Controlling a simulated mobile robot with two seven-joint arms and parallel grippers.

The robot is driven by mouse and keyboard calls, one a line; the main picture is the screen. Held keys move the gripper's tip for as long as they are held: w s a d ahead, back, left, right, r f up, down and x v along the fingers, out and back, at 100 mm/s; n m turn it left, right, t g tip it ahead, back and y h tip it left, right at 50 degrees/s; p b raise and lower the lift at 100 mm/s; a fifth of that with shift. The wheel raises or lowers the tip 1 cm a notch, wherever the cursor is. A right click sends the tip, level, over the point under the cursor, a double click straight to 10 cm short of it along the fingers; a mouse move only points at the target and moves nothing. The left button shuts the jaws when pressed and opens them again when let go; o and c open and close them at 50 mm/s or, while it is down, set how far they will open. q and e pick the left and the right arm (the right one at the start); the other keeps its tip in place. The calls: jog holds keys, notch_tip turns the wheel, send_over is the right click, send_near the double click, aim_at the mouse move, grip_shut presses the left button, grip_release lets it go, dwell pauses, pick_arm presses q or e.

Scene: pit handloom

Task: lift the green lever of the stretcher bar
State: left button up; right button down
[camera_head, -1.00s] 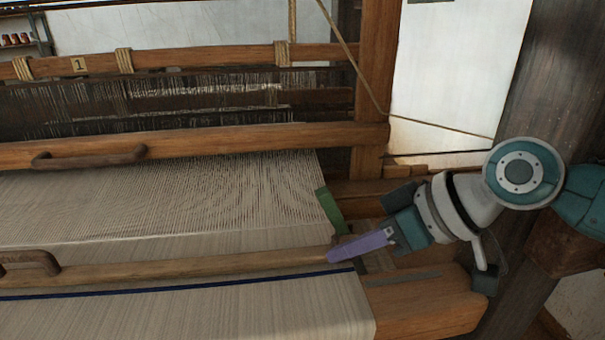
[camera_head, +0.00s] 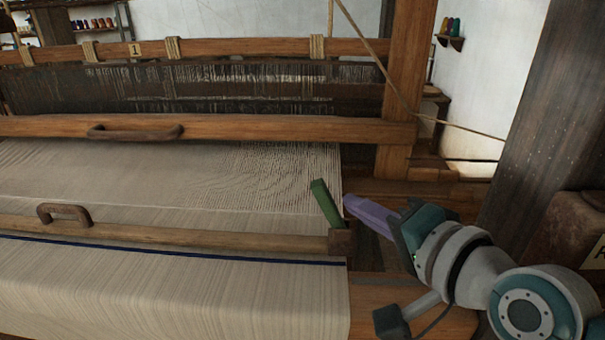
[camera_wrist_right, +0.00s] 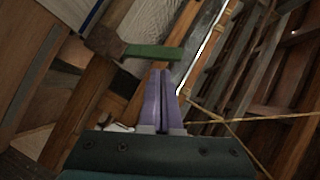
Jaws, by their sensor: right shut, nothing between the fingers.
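The green lever (camera_head: 326,203) sits at the right end of the wooden stretcher bar (camera_head: 180,234), by a dark end block (camera_head: 341,243). It tilts up and to the left in the head view. My right gripper (camera_head: 349,203), with purple fingers, is shut and empty just right of the lever. In the right wrist view, the green lever (camera_wrist_right: 155,52) runs across just beyond the closed fingertips (camera_wrist_right: 160,74). I cannot tell whether they touch it. My left gripper is not in view.
Pale cloth (camera_head: 180,295) with a blue stripe covers the front left. A wooden beam with a dark handle (camera_head: 135,132) crosses behind it. A thick loom post (camera_head: 408,90) stands behind the gripper, and a dark pillar (camera_head: 545,110) stands at the right.

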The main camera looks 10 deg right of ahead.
aim_at(330, 201)
jog(key=x, duration=0.2)
jog(key=shift+w, duration=0.25)
jog(key=shift+w+a+n+p, duration=0.3)
jog(key=shift+a+n+p, duration=0.1)
jog(key=shift+a+p, duration=0.55)
jog(key=shift+d+f+g+h, duration=0.1)
jog(key=shift+g+h, duration=0.2)
jog(key=shift+h, duration=0.1)
jog(key=shift+f, duration=0.15)
